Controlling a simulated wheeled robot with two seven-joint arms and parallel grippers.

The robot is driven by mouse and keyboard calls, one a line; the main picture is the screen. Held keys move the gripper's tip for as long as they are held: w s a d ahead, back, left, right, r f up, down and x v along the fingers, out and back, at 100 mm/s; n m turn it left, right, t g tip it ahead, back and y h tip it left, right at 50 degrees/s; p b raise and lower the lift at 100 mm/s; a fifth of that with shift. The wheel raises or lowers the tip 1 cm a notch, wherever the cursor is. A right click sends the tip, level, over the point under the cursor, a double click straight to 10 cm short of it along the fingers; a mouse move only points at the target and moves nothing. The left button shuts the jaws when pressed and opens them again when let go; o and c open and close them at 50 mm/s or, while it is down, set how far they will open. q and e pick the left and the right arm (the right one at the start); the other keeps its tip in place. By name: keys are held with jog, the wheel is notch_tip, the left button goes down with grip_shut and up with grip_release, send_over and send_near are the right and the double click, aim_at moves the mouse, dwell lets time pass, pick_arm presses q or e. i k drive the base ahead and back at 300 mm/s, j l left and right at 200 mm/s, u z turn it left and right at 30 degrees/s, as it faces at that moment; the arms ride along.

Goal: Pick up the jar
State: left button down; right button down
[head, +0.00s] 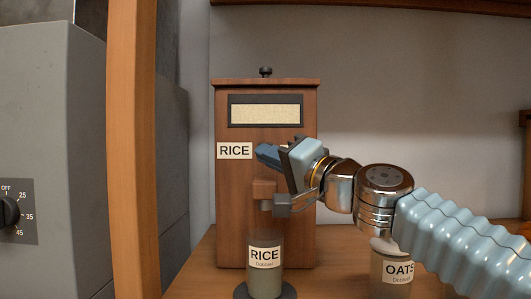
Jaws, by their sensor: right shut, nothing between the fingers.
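A jar labelled RICE (265,279) stands upright on a dark round base below the spout of a wooden rice dispenser (231,215). A second jar labelled OATS (393,278) stands on the shelf to the right, its top partly hidden behind my right arm. My right gripper (268,155) is in front of the dispenser, above the RICE jar and apart from it. Its fingers are shut and hold nothing. My left gripper is not in view.
A wooden post (132,150) rises at the left, beside a grey box with a dial (10,211). The wooden shelf (335,262) has a bare strip between the two jars. Orange items show at the far right edge.

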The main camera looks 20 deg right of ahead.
aim_at(264, 247)
jog(key=k, duration=1.5)
